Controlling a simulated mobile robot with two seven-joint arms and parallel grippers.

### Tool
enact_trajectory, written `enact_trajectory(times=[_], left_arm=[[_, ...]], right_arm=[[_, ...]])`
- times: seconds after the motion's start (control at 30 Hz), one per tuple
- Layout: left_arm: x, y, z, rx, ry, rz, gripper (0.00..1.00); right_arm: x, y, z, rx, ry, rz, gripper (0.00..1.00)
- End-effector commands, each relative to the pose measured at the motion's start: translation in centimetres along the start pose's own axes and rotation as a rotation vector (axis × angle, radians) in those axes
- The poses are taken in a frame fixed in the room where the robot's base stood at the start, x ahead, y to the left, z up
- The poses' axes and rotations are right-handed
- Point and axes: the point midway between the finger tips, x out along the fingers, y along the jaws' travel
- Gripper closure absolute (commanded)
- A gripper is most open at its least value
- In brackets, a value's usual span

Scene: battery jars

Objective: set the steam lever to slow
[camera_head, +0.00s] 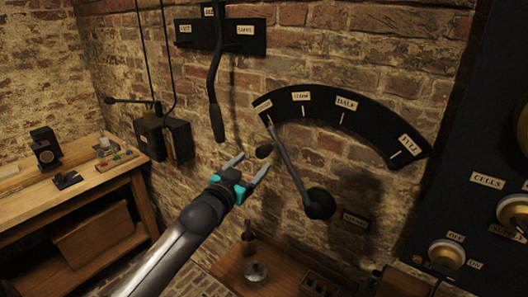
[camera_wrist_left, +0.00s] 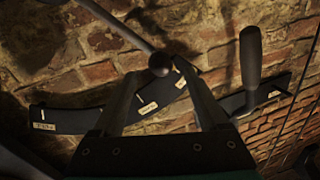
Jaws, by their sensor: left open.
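The steam lever (camera_head: 292,172) is a grey rod on a dark round hub, with a dark ball knob (camera_head: 264,150). It leans up and left, its tip at the leftmost mark of a black arc plate (camera_head: 376,122). That plate carries a leftmost label too small to read, then slow (camera_head: 301,96), half and full. My left gripper (camera_head: 250,165) is open, just below and left of the knob. In the left wrist view the knob (camera_wrist_left: 160,64) appears between the fingertips (camera_wrist_left: 157,73); I cannot tell if they touch it. My right gripper is not in view.
Another dark lever (camera_head: 214,85) hangs on the brick wall at upper left, near my gripper. A dark panel with brass knobs (camera_head: 446,254) stands at right. A wooden bench (camera_head: 125,172) is at left, and a low wooden surface (camera_head: 232,268) lies below.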

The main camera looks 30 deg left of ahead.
Motion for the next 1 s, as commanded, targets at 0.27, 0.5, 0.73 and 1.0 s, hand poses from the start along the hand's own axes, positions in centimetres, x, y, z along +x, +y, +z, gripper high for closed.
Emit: enact_trajectory(times=[0.27, 0.5, 0.73, 1.0], left_arm=[[4.0, 0.0, -0.1, 0.0, 0.002, -0.001, 0.23], [6.6, 0.0, 0.0, 0.0, 0.001, 0.0, 0.23], [7.6, 0.0, 0.0, 0.001, 0.0, 0.0, 0.23], [7.7, 0.0, 0.0, 0.001, 0.0, 0.0, 0.23]], right_arm=[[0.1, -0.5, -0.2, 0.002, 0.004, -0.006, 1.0], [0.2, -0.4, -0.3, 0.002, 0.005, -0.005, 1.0], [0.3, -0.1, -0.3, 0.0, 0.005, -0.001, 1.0], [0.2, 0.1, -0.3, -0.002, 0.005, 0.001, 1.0]])
